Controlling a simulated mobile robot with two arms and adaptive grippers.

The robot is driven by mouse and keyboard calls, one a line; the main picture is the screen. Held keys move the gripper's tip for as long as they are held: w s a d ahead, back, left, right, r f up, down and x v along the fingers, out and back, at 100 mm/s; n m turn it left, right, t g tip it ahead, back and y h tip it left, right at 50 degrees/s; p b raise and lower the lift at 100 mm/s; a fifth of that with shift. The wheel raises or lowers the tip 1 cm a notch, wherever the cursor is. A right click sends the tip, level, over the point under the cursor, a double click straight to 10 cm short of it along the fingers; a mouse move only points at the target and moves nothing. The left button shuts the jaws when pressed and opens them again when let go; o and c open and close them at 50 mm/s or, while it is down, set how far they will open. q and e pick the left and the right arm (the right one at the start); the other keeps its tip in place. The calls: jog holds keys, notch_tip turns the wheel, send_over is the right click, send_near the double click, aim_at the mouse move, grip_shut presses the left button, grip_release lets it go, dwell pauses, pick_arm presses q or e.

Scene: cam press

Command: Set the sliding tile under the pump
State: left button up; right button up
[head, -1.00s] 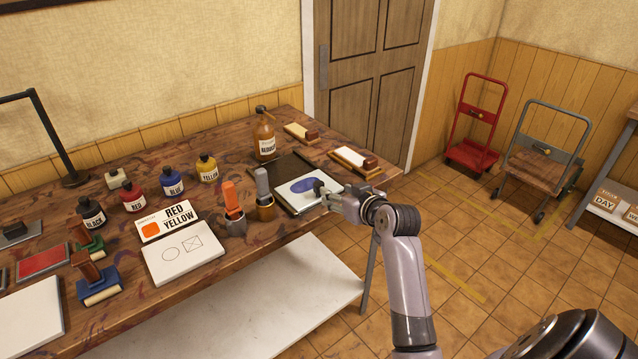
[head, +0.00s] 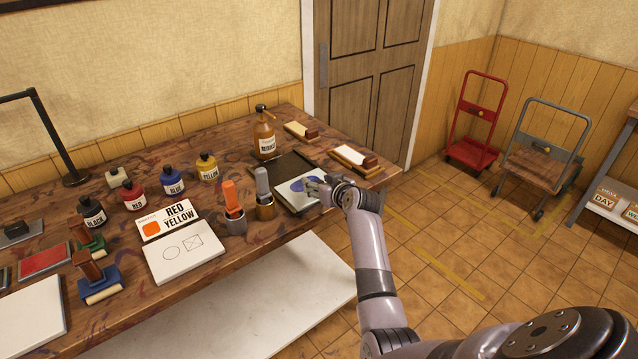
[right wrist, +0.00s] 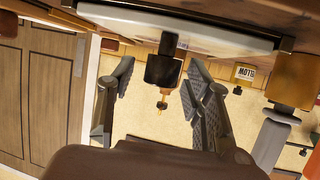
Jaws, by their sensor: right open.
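The sliding tile (head: 290,200), white with a blue ink patch, lies at the right front of the wooden table, by a dark flat plate (head: 283,168). The pump bottle (head: 264,140), amber with a REDUCER label, stands behind that plate, back and left of the tile. My right gripper (head: 314,188) is at the tile's right side and covers part of it. In the right wrist view the picture is upside down: the tile's edge (right wrist: 190,27) and its dark knob (right wrist: 163,70) show, with the knob between my open fingers (right wrist: 158,92). My left gripper is out of view.
Two holders with an orange-handled tool (head: 232,205) and a grey-handled tool (head: 263,185) stand just left of the tile. Ink bottles, cards and stamps fill the table's left.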

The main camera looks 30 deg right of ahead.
grip_shut()
dwell(0.5)
